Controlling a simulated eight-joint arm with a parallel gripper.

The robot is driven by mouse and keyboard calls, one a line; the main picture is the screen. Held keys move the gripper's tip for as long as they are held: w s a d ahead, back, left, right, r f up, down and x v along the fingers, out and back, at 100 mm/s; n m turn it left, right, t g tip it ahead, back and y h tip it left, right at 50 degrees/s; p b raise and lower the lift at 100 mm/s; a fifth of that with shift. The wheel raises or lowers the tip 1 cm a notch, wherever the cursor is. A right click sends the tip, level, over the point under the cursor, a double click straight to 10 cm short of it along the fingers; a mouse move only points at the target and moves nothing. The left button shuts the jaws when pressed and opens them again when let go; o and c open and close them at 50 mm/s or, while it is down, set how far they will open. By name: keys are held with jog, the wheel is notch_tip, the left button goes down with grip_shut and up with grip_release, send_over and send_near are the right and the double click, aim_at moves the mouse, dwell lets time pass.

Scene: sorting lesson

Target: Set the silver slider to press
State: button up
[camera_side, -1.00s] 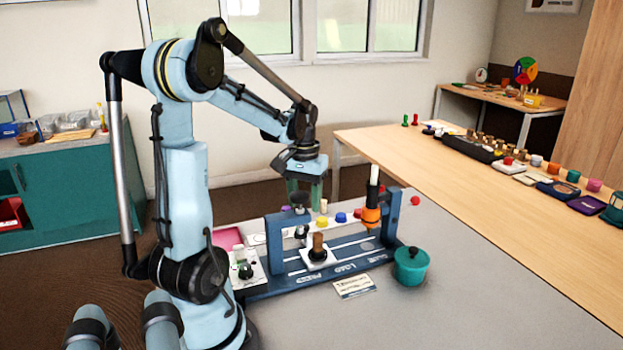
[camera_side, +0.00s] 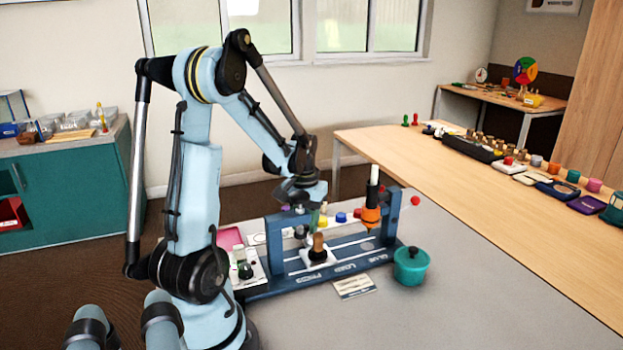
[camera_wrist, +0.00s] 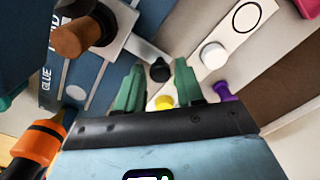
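The silver slider (camera_side: 318,258) sits on the blue base (camera_side: 270,287), carrying an upright brown wooden handle (camera_side: 318,243). It appears near the LOAD label, with PRESS to its left in the side view; its exact alignment is unclear. In the wrist view the slider (camera_wrist: 120,32) is at upper left, and a pale bar runs from it towards a black knob (camera_wrist: 160,70). My gripper (camera_wrist: 160,72) has its two green fingers apart, with the black knob showing between their tips; I cannot tell whether they touch it. The gripper is behind the handle in the side view (camera_side: 307,208).
A teal lidded pot (camera_side: 411,266) and a card (camera_side: 354,287) are in front. The grey table right of the pot is clear.

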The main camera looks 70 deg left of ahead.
grip_shut()
jog(key=shift+s, duration=2.3)
jog(key=shift+o, duration=1.6)
grip_release()
jog(key=shift+w, duration=0.1)
notch_tip(320, 180, up, 12)
jog(key=shift+r, duration=0.1)
